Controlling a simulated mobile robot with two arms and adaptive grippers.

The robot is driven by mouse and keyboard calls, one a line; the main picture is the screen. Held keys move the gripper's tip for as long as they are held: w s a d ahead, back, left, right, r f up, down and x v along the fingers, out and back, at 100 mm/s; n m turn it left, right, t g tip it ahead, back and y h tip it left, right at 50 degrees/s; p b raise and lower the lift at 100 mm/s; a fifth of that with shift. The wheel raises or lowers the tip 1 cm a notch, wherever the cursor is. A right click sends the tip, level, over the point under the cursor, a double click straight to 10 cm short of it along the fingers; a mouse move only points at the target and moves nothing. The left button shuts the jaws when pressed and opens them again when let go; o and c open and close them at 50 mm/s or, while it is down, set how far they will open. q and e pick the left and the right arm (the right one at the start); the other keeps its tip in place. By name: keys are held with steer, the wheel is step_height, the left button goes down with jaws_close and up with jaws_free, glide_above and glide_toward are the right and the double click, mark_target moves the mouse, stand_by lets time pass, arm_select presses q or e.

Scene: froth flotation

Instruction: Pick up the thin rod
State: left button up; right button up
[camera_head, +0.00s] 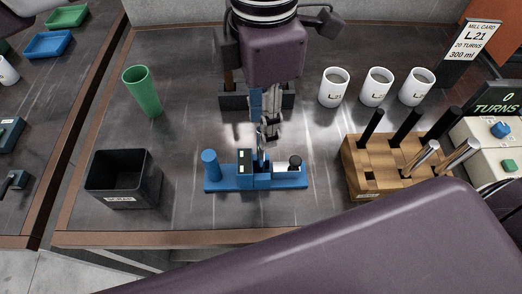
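A wooden rack (357,180) at the right holds several upright, tilted-looking rods. Some are black, such as the black rod (373,124), and two have bright metal shafts: one metal rod (424,155) and another metal rod (459,156). I cannot tell for sure which is the thin rod. My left gripper (268,132) points down at the middle, over a blue fixture (216,183) and well left of the rack. Its fingertips are small and overlap the fixture, so whether it is open or holding something is unclear. My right gripper is out of view.
Three white mugs (334,88) stand behind the rack. A green cup (143,92) and a black bin (121,180) are at the left. A sign card (475,42) and a control box (490,145) stand at the right. My purple arm link hides the front right.

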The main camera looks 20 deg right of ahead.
mark_target(261, 155)
arm_select(q)
steer(key=shift+w+f+p, duration=0.2)
steer(key=shift+f+p, duration=0.2)
steer(key=shift+f, duration=1.55)
jaws_close()
